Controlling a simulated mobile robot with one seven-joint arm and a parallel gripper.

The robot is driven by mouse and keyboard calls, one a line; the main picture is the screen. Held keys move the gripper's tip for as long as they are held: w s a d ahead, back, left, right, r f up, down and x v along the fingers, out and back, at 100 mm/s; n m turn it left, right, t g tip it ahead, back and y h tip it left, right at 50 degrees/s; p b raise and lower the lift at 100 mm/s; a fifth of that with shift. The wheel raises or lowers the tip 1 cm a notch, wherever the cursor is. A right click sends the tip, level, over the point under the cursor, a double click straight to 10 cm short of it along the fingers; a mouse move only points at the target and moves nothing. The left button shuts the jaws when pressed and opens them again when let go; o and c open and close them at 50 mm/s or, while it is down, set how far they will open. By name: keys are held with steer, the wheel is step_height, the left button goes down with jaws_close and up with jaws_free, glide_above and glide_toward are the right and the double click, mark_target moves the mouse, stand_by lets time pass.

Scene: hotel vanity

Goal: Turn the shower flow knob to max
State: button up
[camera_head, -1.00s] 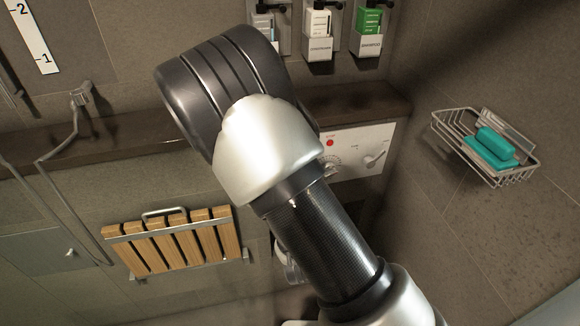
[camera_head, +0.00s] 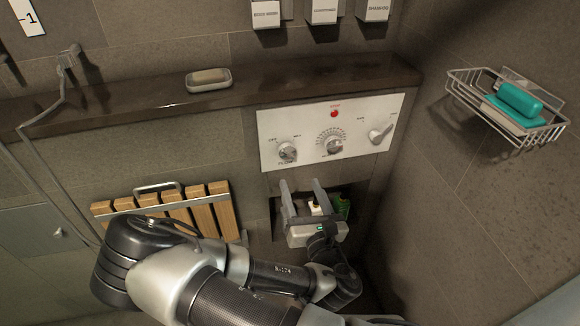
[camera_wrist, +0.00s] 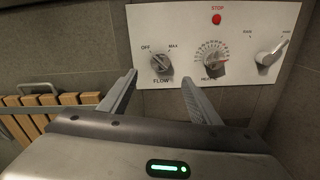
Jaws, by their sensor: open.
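The flow knob (camera_wrist: 160,63) is a grey knob at the left of a white control panel (camera_wrist: 144,18), with OFF at its upper left, MAX at its upper right and FLOW below. Its ridge looks slanted, but I cannot tell its exact setting. In the head view the same flow knob (camera_head: 287,152) shows on the panel (camera_head: 300,115). My gripper (camera_wrist: 160,77) is open and empty, its two fingers pointing toward the panel just below the knob. In the head view my gripper (camera_head: 302,187) is below the panel, apart from the knob.
A middle dial (camera_head: 335,146), a right lever knob (camera_head: 379,134) and a red stop button (camera_head: 334,113) share the panel. A dark ledge (camera_head: 130,105) with a soap dish (camera_head: 208,84) runs above. A wire basket (camera_head: 505,122) is at right, a wooden slatted seat (camera_head: 205,217) at lower left.

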mark_target(289, 155)
steer(key=b+x, duration=0.5)
steer(key=x, duration=0.7)
steer(key=shift+w, duration=0.2)
steer(key=shift+f, duration=0.1)
steer(key=c, duration=1.1)
